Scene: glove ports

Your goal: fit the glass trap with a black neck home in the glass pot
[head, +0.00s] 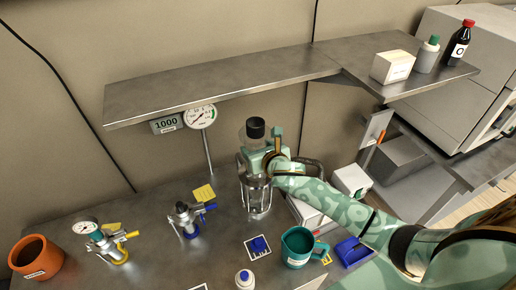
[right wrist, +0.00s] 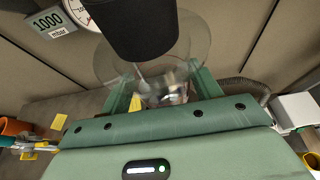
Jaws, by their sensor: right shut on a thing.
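The glass trap, clear with a black neck (head: 255,128), is upright in my right gripper (head: 259,160), which is shut on it just below the neck. The right wrist view shows the black neck (right wrist: 135,25) close up, with a clear round glass rim around it and the green fingers (right wrist: 163,88) on either side. The glass pot (head: 257,198) stands on the bench directly below the gripper, clear with metal parts. The trap's lower end is hidden by the gripper and glass, so I cannot tell how deep it sits. My left gripper is out of view.
A steel shelf (head: 225,80) runs behind and above, with a dial gauge (head: 200,117) beneath it. Valve assemblies (head: 187,219) stand left of the pot. A hose curves behind the gripper.

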